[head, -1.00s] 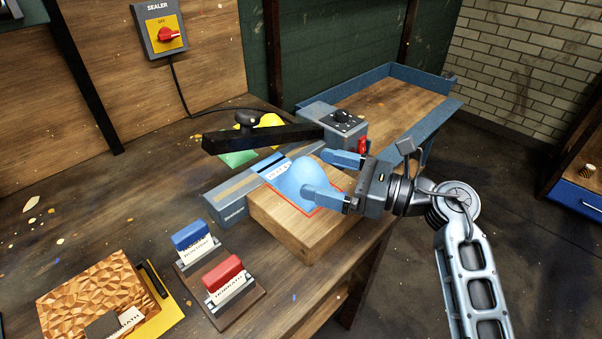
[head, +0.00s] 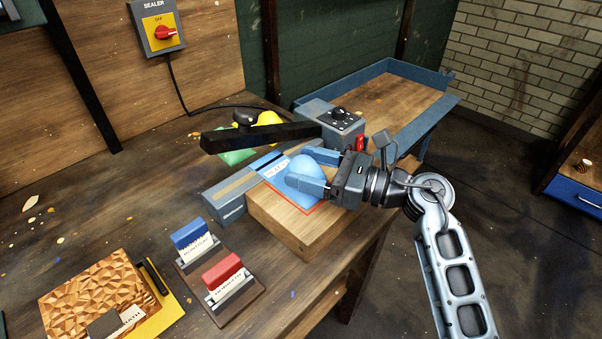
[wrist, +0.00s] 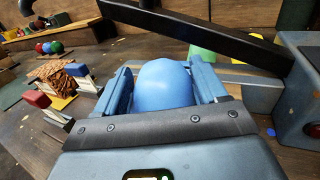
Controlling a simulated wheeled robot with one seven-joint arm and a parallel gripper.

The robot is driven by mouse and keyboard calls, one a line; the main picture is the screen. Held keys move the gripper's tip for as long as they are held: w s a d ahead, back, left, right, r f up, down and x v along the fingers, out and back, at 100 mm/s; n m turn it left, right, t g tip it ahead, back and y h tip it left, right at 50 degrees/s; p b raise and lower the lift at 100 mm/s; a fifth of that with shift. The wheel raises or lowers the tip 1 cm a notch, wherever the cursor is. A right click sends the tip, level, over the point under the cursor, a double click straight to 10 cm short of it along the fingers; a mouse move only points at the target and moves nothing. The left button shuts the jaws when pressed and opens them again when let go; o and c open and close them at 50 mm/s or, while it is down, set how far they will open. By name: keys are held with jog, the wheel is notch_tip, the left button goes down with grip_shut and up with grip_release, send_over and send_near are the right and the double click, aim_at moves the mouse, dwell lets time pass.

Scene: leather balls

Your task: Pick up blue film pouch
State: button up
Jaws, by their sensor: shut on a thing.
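The blue film pouch (head: 304,171) bulges round and lies on a wooden block (head: 283,225) inside a red outline, in front of the sealer. Its flat end with a white label (head: 274,170) reaches toward the sealer's bar. My gripper (head: 316,171) comes in from the right and is shut on the pouch, one blue finger on each side of the bulge. In the wrist view the rounded pouch (wrist: 164,85) fills the space between the fingers. The pouch's underside is hidden.
The sealer's black lever arm (head: 255,137) stands raised just behind the pouch, beside its control box (head: 333,125). Green (head: 237,157) and yellow (head: 269,119) pouches lie behind it. Blue (head: 190,232) and red (head: 223,270) stamps stand at front left. A blue-edged tray table (head: 385,100) is behind right.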

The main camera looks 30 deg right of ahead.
jog(key=c, duration=0.5)
jog(key=shift+r, duration=0.1)
